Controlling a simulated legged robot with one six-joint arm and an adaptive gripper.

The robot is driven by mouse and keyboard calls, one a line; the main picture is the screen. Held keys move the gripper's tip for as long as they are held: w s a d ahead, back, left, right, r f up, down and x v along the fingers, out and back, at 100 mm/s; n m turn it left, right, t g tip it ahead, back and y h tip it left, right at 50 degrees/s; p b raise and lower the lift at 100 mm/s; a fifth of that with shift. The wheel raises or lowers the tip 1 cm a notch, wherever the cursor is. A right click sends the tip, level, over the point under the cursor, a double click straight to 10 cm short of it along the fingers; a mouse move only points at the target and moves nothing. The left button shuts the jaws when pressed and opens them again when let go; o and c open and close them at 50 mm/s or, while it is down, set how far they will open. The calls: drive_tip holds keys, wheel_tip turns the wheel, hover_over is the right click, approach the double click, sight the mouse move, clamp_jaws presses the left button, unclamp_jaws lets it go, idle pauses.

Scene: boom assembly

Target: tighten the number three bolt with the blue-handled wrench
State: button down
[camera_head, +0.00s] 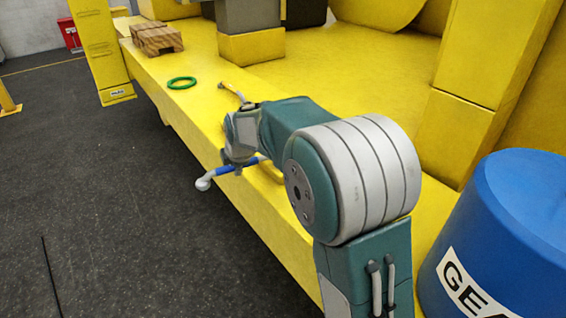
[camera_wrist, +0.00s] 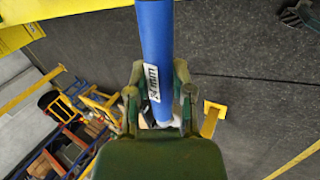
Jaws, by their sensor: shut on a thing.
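My gripper (camera_head: 238,163) is shut on the blue-handled wrench (camera_head: 224,170), near the front edge of the yellow beam. The wrench's pale round head (camera_head: 203,184) sticks out to the left over the dark floor. In the wrist view the thick blue handle (camera_wrist: 155,35) runs between the two fingers of my gripper (camera_wrist: 160,95) and carries a white label that seems to read 24mm. My arm hides part of the wrench and of the beam behind it. I cannot make out any numbered bolt in either view.
On the yellow beam (camera_head: 205,65) lie a green ring (camera_head: 182,83), a yellow-handled tool (camera_head: 232,90) and a wooden block (camera_head: 157,39). A blue drum (camera_head: 510,225) stands at the right, close to my arm. The dark floor (camera_head: 110,190) at the left is mostly clear.

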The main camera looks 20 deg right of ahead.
drive_tip(key=shift+w, duration=0.15)
drive_tip(key=shift+w+m, duration=0.35)
drive_tip(key=shift+m, duration=0.05)
drive_tip(key=shift+w+h, duration=0.1)
drive_tip(key=shift+h, duration=0.2)
drive_tip(key=shift+w+r+m, duration=0.1)
drive_tip(key=shift+w+m, duration=0.25)
drive_tip(key=shift+m, duration=0.05)
idle(0.4)
drive_tip(key=shift+s+n, duration=0.5)
drive_tip(key=shift+s, duration=0.15)
drive_tip(key=shift+r, duration=2.1)
